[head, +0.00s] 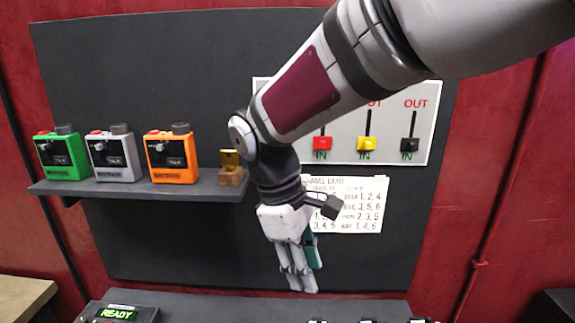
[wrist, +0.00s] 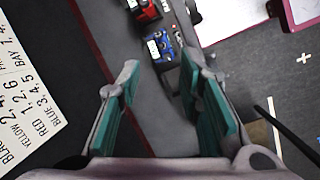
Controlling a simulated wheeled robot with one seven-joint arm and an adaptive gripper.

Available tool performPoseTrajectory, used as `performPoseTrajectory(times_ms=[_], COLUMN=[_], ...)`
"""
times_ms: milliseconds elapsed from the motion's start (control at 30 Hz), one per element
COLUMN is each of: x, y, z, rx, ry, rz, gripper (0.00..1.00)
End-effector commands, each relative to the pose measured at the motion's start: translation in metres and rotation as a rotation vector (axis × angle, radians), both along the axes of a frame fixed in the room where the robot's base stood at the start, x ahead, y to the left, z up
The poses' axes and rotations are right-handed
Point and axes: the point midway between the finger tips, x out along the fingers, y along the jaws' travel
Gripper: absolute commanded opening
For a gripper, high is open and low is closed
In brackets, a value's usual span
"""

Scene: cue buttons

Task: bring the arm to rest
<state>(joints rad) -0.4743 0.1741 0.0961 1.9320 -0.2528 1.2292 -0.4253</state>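My arm reaches in from the upper right in the head view. My gripper (head: 303,285) hangs pointing down in front of the dark board, above the lower ledge (head: 260,304). In the wrist view the two teal-padded fingers (wrist: 160,72) stand apart with nothing held between them. Beyond the fingertips, a blue device (wrist: 163,46) and a red device (wrist: 143,12) sit below, apart from the fingers.
Green (head: 62,155), grey (head: 113,157) and orange (head: 171,155) devices stand on a shelf (head: 135,190) with a small brass-and-wood item (head: 231,167). A slider panel (head: 392,145) and number sheet (head: 352,212) are behind my arm. A display (head: 117,314) reads READY.

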Motion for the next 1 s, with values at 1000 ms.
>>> performPoseTrajectory(times_ms=[1000], x=[-0.132], y=[-0.16], z=[0.071], rx=[0.504], ry=[-0.621], rz=[-1.024], gripper=[0.33])
